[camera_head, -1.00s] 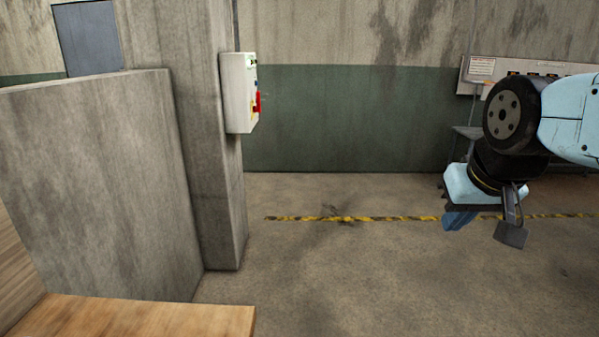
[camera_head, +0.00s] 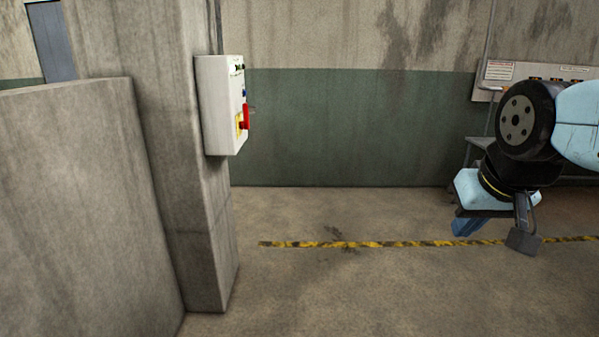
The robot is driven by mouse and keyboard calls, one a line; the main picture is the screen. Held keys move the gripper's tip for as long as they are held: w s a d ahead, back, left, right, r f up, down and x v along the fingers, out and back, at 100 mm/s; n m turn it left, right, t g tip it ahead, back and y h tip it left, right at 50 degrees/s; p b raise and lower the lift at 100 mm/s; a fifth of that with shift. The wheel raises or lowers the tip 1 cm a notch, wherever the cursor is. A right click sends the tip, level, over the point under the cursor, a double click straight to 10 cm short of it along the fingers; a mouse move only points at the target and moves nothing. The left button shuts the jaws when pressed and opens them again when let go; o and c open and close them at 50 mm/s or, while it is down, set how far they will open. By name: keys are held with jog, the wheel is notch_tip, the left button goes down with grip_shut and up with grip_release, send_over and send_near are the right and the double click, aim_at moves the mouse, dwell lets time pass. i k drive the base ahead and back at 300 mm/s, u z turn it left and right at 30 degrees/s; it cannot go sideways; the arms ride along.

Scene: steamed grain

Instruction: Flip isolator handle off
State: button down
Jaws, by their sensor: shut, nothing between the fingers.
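A white isolator box (camera_head: 215,105) is fixed to the side of a concrete pillar, left of centre. A red handle (camera_head: 245,117) on a yellow plate (camera_head: 239,124) stands on its right-facing front, seen almost edge-on. The handle looks upright, but its exact setting cannot be told from this angle. My gripper (camera_head: 496,232) hangs low at the right, pointing down, well apart from the box. It is shut and empty.
The concrete pillar (camera_head: 165,160) and a lower concrete wall (camera_head: 75,210) fill the left side. A yellow-black floor stripe (camera_head: 375,244) crosses open floor between pillar and arm. A panel with a sign (camera_head: 498,70) hangs on the back wall at right.

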aim_at(245, 125)
jog(key=u, duration=0.1)
jog(key=i, duration=1.1)
jog(key=u, duration=0.4)
jog(key=i, duration=1.45)
jog(key=u, duration=0.25)
